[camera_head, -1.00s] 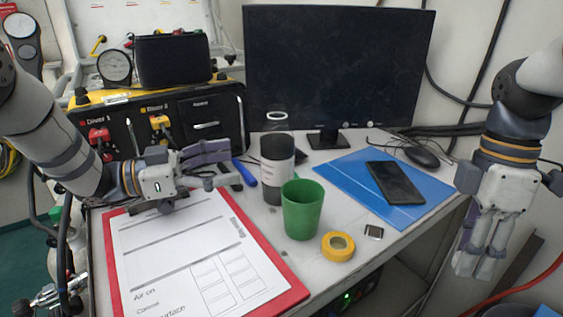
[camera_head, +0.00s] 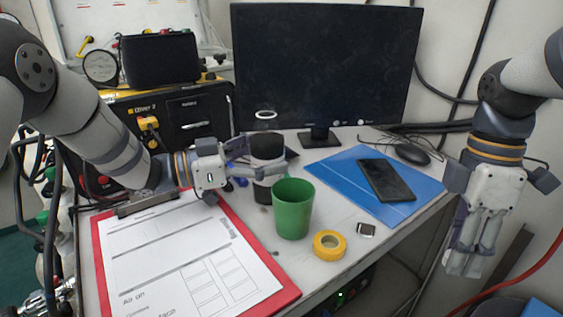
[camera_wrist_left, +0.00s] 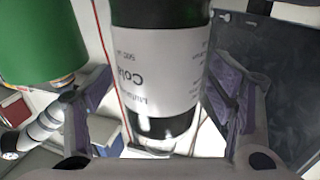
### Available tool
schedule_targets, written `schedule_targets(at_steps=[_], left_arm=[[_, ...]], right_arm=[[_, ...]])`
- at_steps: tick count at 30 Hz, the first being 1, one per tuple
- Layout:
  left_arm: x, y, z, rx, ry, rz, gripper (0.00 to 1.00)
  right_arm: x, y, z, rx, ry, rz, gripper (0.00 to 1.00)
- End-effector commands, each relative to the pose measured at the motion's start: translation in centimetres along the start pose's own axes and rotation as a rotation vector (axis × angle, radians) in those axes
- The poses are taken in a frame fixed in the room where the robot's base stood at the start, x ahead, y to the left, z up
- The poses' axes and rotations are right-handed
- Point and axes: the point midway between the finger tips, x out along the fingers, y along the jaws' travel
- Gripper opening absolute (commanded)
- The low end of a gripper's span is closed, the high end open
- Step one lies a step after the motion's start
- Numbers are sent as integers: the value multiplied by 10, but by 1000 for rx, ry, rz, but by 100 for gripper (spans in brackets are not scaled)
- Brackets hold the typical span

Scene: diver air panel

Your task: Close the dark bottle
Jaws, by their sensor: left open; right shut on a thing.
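The dark bottle (camera_head: 267,147) stands upright on the desk, with a white label and a pale ring at its clear top (camera_head: 265,114). My left gripper (camera_head: 243,178) is open at the bottle's label, low on its left side. In the left wrist view the labelled bottle (camera_wrist_left: 158,65) fills the space between the two spread fingers, with small gaps on both sides. My right gripper (camera_head: 464,262) is shut, hanging beyond the desk's right edge. What it holds cannot be made out. I see no separate cap.
A green cup (camera_head: 293,209) stands just in front of the bottle, with yellow tape (camera_head: 329,246) beside it. A red clipboard (camera_head: 262,303) lies at front left. A blue folder (camera_head: 340,172) with a phone (camera_head: 386,180) lies right. A monitor (camera_head: 325,65) stands behind.

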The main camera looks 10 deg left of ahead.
Motion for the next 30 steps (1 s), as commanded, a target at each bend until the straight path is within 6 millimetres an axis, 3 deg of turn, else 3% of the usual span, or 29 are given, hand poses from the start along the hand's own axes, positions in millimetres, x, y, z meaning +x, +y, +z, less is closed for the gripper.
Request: schedule_targets(at_steps=[11, 21, 30], left_arm=[[2, 0, 0, 0, 1, -1, 74], [2, 0, -2, 2, 4, -1, 0], [2, 0, -4, 2, 4, -1, 0]], right_arm=[[0, 0, 0, 0, 0, 0, 20], [0, 0, 0, 0, 0, 0, 20], [-1, 0, 0, 0, 0, 1, 20]])
